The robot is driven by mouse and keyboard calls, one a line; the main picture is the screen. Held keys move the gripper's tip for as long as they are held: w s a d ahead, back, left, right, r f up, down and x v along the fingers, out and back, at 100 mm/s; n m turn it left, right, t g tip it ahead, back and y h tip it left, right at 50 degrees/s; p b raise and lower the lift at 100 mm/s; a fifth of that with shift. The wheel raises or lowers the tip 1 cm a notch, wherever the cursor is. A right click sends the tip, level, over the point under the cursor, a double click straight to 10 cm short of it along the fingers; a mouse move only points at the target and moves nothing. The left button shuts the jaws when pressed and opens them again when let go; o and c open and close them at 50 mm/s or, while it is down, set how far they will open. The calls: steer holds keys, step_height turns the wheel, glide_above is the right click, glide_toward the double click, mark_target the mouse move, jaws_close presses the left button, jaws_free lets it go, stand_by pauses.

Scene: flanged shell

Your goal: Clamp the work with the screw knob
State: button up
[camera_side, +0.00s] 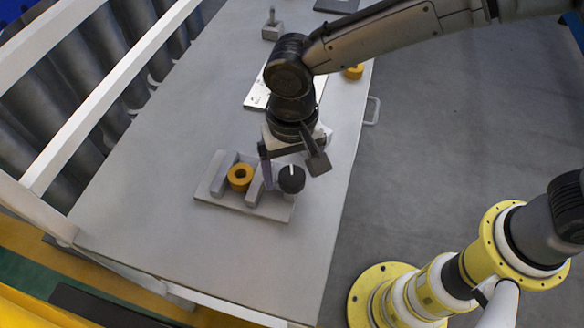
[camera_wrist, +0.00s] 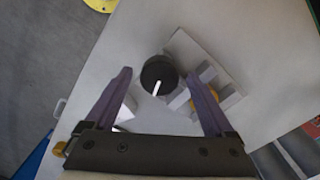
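The screw knob (camera_side: 291,179) is black with a white line across its top, at the right end of a grey clamp fixture (camera_side: 211,192) on the table. The work, an orange ring-shaped part (camera_side: 240,177), sits between grey blocks of the fixture. My gripper (camera_side: 291,176) is above the knob in the side view. In the wrist view the knob (camera_wrist: 158,76) shows beyond and between the two purple fingertips, which are wide apart with nothing held. The work (camera_wrist: 205,100) is partly hidden behind the right finger there. Whether the fingers reach down to the knob's height I cannot tell.
A white plate (camera_side: 256,98) lies behind my gripper, with another orange part (camera_side: 354,72) near the table's right edge. A small grey block with a post (camera_side: 272,27) stands at the back. The table (camera_side: 150,185) is clear left of and in front of the fixture.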

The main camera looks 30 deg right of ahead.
mark_target(293, 176)
step_height(293, 176, up, 14)
stand_by(0.6)
steer(key=shift+f, duration=0.1)
steer(key=d+r+m+t, duration=0.1)
steer(key=d+r, duration=0.2)
steer(key=d, duration=0.4)
steer(key=d+r+m+t+y, duration=0.1)
steer(key=d+r+m, duration=0.1)
steer(key=d+r, duration=0.3)
steer(key=d+r+m+t, duration=0.1)
steer(key=d+r, duration=0.1)
steer(key=d, duration=0.6)
steer(key=s+d+f+t, duration=0.1)
steer(key=s+d+t, duration=0.1)
steer(key=s+d, duration=0.65)
steer(key=s+d+f+n+h, duration=0.1)
steer(key=s+d+f+n, duration=0.3)
steer(key=f, duration=0.4)
steer(key=shift+s+d+f+n+t, duration=0.2)
steer(key=shift+s+f+n+t, duration=0.15)
steer(key=shift+s+n, duration=0.65)
